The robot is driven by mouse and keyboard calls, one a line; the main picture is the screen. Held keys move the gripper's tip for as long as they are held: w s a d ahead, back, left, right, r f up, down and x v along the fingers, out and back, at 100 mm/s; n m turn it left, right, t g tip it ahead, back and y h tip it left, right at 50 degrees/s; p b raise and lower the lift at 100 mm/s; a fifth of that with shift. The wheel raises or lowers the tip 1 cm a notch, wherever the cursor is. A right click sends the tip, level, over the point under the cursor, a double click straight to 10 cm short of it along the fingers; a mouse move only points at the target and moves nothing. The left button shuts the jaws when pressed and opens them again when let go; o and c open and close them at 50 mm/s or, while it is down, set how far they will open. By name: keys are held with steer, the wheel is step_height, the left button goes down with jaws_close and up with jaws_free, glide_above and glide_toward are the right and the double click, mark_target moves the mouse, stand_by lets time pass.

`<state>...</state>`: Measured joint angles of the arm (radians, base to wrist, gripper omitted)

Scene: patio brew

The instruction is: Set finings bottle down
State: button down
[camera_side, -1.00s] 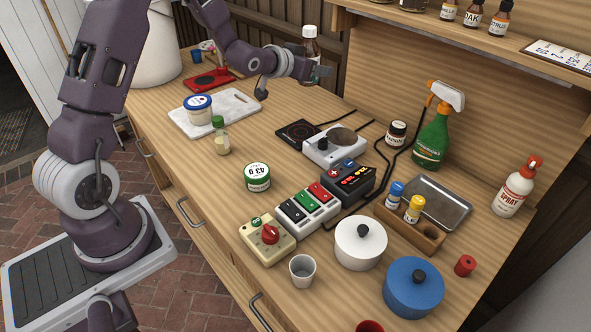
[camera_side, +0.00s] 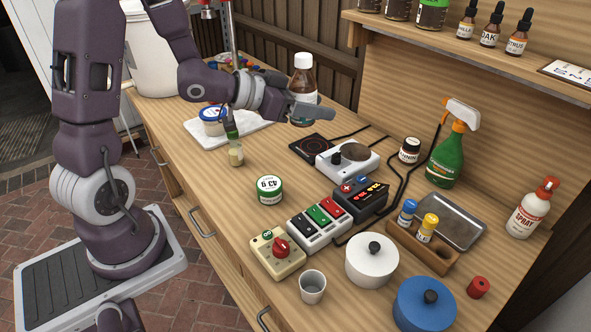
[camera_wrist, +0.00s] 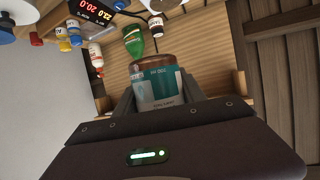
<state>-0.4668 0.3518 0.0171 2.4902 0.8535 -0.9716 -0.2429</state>
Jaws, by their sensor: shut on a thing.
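The finings bottle, taken to be the brown bottle with a white cap (camera_side: 302,77), is upright in my gripper (camera_side: 318,112). Its lower part is partly hidden by the fingers. It is held above the back part of the wooden bench (camera_side: 190,170), behind the black hot plate. In the wrist view the bottle (camera_wrist: 160,88) sits between the two fingers (camera_wrist: 163,108), with a teal and white label facing the camera. My gripper is shut on the bottle.
Near the bottle are a black hot plate (camera_side: 311,146), a white burner unit (camera_side: 346,161) with cables, and a white board (camera_side: 195,132) with a tub (camera_side: 212,122). A green-capped bottle (camera_side: 235,153) stands in front. Bare bench lies left of the jar (camera_side: 269,190).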

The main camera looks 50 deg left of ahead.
steer(key=w+a+f+n+y, duration=0.1)
steer(key=w+a+n+y, duration=0.4)
steer(key=a, duration=0.5)
steer(key=n+g+y, duration=0.1)
steer(key=n+y, duration=0.3)
steer(key=y, duration=0.1)
glide_above(284, 136)
steer(key=f, duration=0.2)
step_height(284, 136, down, 18)
steer(key=shift+w+a+r, duration=0.1)
steer(key=shift+r, duration=0.15)
steer(key=shift+f, duration=0.1)
steer(key=c, duration=0.7)
jaws_free()
steer(key=shift+f, duration=0.1)
